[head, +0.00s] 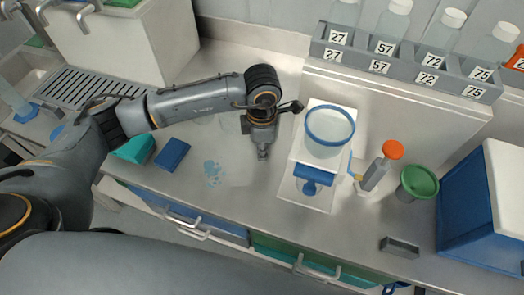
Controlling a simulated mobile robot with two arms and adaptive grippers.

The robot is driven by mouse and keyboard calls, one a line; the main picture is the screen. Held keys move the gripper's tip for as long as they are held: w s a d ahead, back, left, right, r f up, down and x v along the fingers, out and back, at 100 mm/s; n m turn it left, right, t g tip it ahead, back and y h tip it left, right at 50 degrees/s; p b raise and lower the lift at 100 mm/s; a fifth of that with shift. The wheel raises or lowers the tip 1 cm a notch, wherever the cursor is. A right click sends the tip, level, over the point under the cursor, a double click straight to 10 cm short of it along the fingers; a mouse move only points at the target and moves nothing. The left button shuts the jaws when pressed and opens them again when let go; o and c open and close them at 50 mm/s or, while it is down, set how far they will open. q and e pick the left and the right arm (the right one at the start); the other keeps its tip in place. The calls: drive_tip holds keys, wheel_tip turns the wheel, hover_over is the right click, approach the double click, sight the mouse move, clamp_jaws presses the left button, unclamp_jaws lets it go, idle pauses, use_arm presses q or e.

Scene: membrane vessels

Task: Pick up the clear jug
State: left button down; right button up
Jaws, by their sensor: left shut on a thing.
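The clear jug (232,168) shows only as a faint, see-through shape on the steel counter, just left of my left gripper's fingertips. Blue marks show at its left side; I cannot tell whether they are on the jug or on the counter. My left gripper (262,153) points down over the counter and is shut on the jug, seemingly at its right edge. The exact grip is hard to make out, and I cannot tell whether the jug is touching the counter. My right gripper is not in view.
A blue-rimmed clear vessel (328,130) stands on a white stand right of the gripper. Further right are an orange-capped bottle (375,172), a green-topped container (416,183) and a blue box (470,215). Numbered bottles stand in a grey rack (400,67) behind. A blue block (172,154) lies left.

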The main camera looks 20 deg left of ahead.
use_arm(q)
drive_tip(key=s+r+b, duration=0.4)
drive_tip(key=s+r, duration=0.6)
drive_tip(key=s, duration=0.4)
drive_tip(key=shift+a+r, duration=0.3)
drive_tip(key=shift+r, duration=0.1)
